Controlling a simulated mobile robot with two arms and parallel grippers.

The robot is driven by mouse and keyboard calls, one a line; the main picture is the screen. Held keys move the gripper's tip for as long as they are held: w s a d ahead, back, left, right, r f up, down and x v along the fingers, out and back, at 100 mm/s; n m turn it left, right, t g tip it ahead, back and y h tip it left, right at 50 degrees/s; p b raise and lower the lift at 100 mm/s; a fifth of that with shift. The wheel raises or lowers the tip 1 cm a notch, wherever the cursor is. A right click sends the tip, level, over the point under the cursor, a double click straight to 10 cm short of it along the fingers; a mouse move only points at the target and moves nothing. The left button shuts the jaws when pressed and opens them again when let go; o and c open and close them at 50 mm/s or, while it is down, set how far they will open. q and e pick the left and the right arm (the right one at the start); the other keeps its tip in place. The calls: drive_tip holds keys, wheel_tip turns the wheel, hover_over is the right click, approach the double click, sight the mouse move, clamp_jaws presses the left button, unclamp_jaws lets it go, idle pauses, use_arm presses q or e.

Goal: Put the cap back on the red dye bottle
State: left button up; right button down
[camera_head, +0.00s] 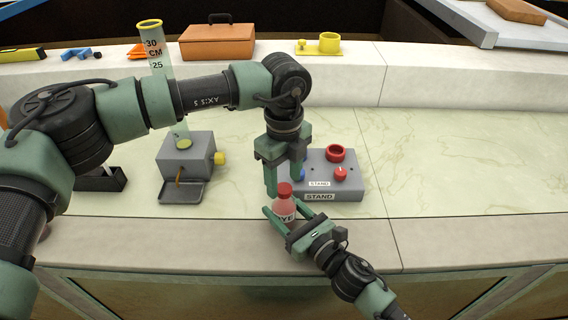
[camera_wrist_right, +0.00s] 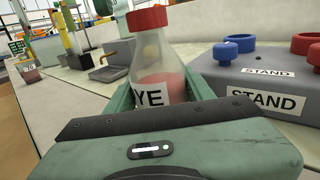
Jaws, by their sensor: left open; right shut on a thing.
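The red dye bottle (camera_head: 284,207) is a clear bottle with red liquid and a white label, upright near the counter's front edge. It also shows in the right wrist view (camera_wrist_right: 150,62). The red cap (camera_head: 284,188) sits on the bottle's mouth and looks level in the right wrist view (camera_wrist_right: 147,17). My right gripper (camera_head: 285,222) is shut on the bottle's body from the front. My left gripper (camera_head: 284,186) is open, pointing down, with its fingers at either side of the cap. Whether a finger touches the cap, I cannot tell.
A grey stand (camera_head: 322,184) with a red ring (camera_head: 335,153), a red knob (camera_head: 340,173) and blue parts is close behind the bottle at right. A grey block with a tap (camera_head: 187,160) stands left. The counter at right is clear.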

use_arm(q)
drive_tip(key=shift+f, duration=0.9)
drive_tip(key=shift+c, duration=0.2)
